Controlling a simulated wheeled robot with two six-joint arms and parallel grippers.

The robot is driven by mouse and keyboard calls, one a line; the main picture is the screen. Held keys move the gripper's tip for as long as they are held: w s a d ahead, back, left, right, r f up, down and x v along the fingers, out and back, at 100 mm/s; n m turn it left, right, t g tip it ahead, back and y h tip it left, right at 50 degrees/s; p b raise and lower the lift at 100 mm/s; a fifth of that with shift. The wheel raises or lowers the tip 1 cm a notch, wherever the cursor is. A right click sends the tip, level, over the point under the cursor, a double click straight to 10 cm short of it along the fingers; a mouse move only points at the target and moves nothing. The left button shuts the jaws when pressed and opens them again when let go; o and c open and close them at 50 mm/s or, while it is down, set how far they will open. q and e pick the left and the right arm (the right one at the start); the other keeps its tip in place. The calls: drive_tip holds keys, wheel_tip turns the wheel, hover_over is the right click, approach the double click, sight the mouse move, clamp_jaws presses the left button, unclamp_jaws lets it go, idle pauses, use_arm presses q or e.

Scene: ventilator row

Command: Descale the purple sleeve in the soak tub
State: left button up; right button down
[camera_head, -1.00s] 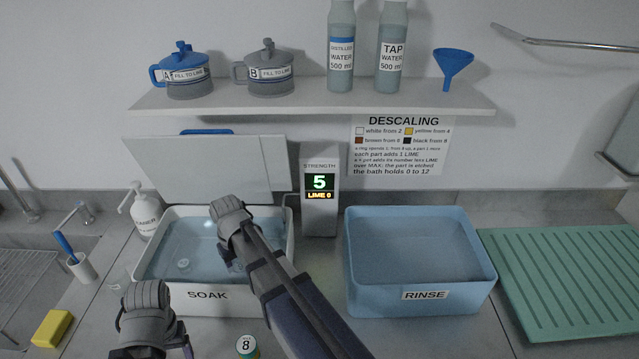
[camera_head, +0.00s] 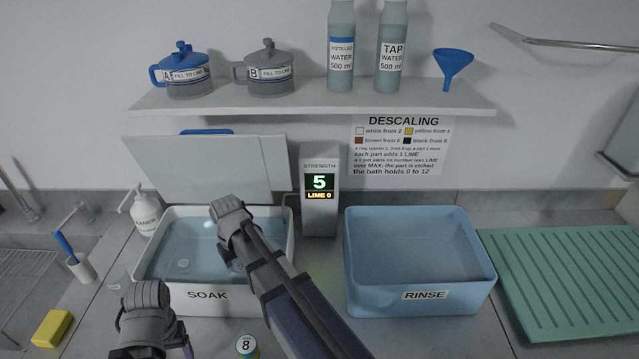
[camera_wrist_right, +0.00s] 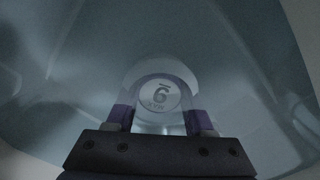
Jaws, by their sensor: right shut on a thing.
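The white soak tub (camera_head: 208,301) is full of clear liquid, its lid (camera_head: 200,168) raised behind it. My right gripper (camera_head: 236,262) reaches down into the tub; the arm hides its fingertips in the head view. In the right wrist view the gripper (camera_wrist_right: 160,118) is shut on a pale, rounded part (camera_wrist_right: 158,94), with an upside-down "MAX" and a digit on its round face. I take it for the sleeve, but its purple colour does not show clearly. The strength display (camera_head: 320,187) reads 5, LIME 0.
The blue rinse tub (camera_head: 425,312) stands right of the display, with a green drain mat (camera_head: 570,275) beyond. A small jar marked 8 (camera_head: 247,345) stands in front. A small clear disc (camera_head: 183,264) shows in the soak tub. A descaling chart (camera_head: 396,145) hangs behind.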

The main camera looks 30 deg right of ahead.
use_arm(q)
drive_tip(key=shift+r, duration=0.1)
use_arm(e)
drive_tip(key=shift+r, duration=0.1)
idle(0.7)
use_arm(q)
wheel_tip(320, 180, up, 17)
drive_tip(key=p, duration=1.7)
use_arm(e)
wheel_tip(320, 180, up, 17)
use_arm(q)
drive_tip(key=shift+f, duration=0.2)
